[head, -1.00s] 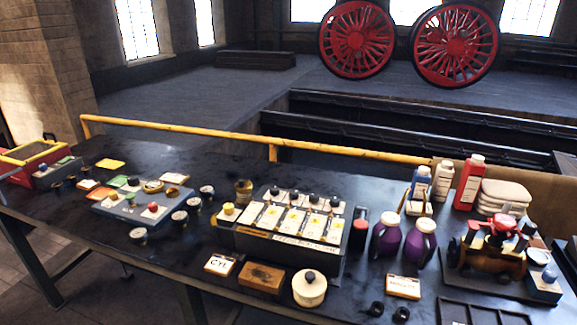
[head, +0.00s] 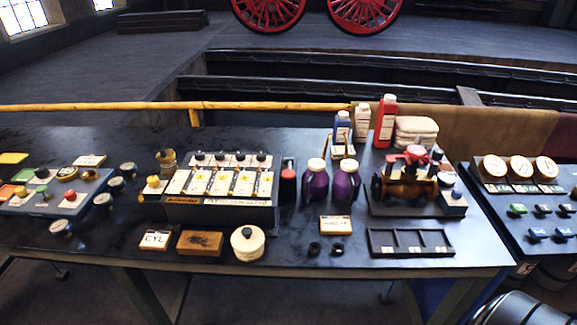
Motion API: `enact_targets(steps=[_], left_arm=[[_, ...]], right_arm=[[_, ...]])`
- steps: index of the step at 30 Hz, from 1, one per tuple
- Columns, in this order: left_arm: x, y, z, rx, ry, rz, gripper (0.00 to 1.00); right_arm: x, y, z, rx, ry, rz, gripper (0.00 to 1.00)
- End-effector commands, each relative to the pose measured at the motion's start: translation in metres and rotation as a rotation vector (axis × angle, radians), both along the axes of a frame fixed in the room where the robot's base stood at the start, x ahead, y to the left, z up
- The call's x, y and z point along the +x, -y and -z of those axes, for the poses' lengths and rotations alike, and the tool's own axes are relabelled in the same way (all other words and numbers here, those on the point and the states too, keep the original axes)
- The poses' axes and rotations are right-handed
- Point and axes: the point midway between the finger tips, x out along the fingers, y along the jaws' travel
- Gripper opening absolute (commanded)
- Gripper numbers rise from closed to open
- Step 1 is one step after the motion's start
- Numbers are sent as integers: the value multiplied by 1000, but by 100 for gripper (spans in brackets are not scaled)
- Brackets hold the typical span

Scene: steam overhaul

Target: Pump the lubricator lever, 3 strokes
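What looks like the lubricator (head: 221,201) is a long dark box with a sloped face of white panels with yellow marks, in the middle of the bench in the head view. Several black knobs line its top edge. A yellow knob (head: 153,182) sits at its left end. At its right end stands a dark upright piece with a red top (head: 288,174); I cannot tell whether this is the lever.
In front of the box lie a CYL card (head: 155,240), a wooden block (head: 200,243) and a round cream pot (head: 247,243). Two purple jugs (head: 345,183) stand right of it.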

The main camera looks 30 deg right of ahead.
Motion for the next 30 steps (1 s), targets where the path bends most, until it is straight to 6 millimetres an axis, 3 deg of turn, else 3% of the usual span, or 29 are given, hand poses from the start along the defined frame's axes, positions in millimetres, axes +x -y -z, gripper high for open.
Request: enact_targets(steps=[1, 7, 30], left_arm=[[0, 0, 0, 0, 0, 0, 38], [0, 0, 0, 0, 0, 0, 38], [0, 0, 0, 0, 0, 0, 38]], right_arm=[[0, 0, 0, 0, 0, 0, 24], [0, 0, 0, 0, 1, 0, 0], [0, 0, 0, 0, 1, 0, 0]])
